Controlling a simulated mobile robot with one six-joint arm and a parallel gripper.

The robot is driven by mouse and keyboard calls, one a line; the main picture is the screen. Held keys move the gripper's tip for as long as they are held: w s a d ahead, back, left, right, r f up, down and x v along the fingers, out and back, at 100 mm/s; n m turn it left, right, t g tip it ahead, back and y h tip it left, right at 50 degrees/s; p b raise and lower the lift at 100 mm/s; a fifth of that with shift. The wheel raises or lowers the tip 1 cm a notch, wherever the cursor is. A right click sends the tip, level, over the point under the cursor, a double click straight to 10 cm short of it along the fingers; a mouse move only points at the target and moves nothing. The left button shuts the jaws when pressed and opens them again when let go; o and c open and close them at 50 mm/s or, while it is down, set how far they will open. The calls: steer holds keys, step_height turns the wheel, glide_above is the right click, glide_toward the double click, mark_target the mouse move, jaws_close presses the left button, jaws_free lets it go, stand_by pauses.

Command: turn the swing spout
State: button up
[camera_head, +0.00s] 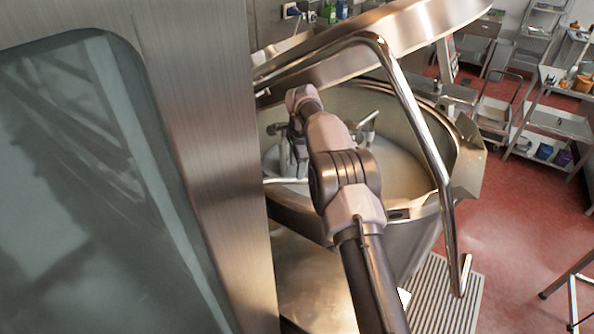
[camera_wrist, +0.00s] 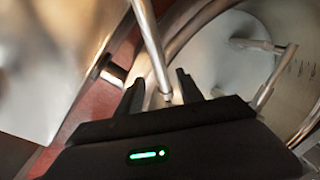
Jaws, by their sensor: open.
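A slim metal tube (camera_wrist: 151,45), which looks like the swing spout, runs down from the top edge in the wrist view. Its lower end shows between the two black fingers of my gripper (camera_wrist: 160,82). The fingers are apart, with a gap visible beside the tube. I cannot tell whether either finger touches it. In the head view my gripper (camera_head: 297,150) reaches down by the open mixing kettle (camera_head: 399,212), mostly hidden by my arm. I cannot make out the slim tube there for sure.
A thick bent chrome tube (camera_head: 418,120) crosses above the kettle's right side under the tilted lid (camera_head: 410,28). Mixer arms (camera_wrist: 258,45) stand inside the kettle. A steel cabinet (camera_head: 215,130) fills the left. Red floor (camera_head: 530,235) is open at right.

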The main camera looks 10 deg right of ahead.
steer(key=shift+c, duration=0.2)
steer(key=shift+s+a+f+b, duration=0.15)
steer(key=shift+f+b, duration=0.1)
steer(key=shift+b, duration=0.05)
steer(key=c, duration=0.3)
steer(key=s+a+f+y+b, duration=0.1)
steer(key=b, duration=0.1)
steer(key=s+a+f+y+b, duration=0.1)
steer(key=s+y+b, duration=0.1)
steer(key=s+a+f+y+b, duration=0.1)
steer(key=a+b, duration=0.1)
steer(key=shift+s+a+m, duration=0.1)
steer(key=shift+s+m, duration=0.2)
steer(key=shift+s, duration=0.05)
jaws_close()
steer(key=m+t+b, duration=1.3)
steer(key=m+b, duration=0.3)
steer(key=b, duration=0.1)
glide_toward(300, 182)
steer(key=b+x, duration=0.3)
steer(key=x, duration=0.3)
steer(key=shift+w+a+f, duration=0.15)
steer(key=shift+w, duration=0.2)
steer(key=shift+w, duration=0.15)
